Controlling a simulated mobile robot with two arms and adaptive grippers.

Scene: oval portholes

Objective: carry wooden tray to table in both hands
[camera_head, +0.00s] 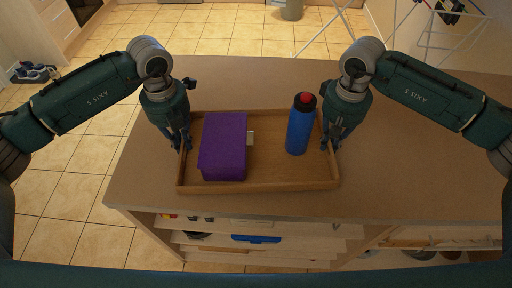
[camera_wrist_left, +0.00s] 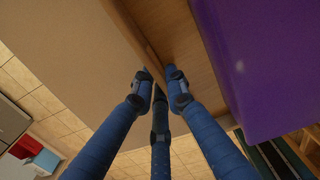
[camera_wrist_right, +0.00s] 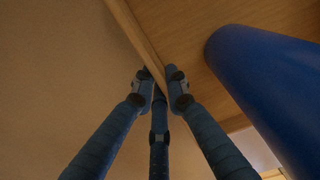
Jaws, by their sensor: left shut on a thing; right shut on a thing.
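The wooden tray (camera_head: 270,186) is a shallow rectangle with a low rim, at the front part of the brown counter top. A purple box (camera_head: 223,146) lies in its left half and a blue bottle (camera_head: 299,128) with a red and black cap stands in its right half. My left gripper (camera_head: 183,146) is shut on the tray's left rim; its fingers straddle the rim in the left wrist view (camera_wrist_left: 160,80). My right gripper (camera_head: 331,145) is shut on the right rim, also seen straddled in the right wrist view (camera_wrist_right: 160,80). I cannot tell whether the tray touches the counter.
The brown counter top (camera_head: 420,185) is clear to the right and behind the tray. Shelves (camera_head: 250,228) with several items are below its front edge. Tiled floor (camera_head: 70,200) lies to the left, with shoes (camera_head: 33,72) further back. A white drying rack (camera_head: 425,30) stands behind, right.

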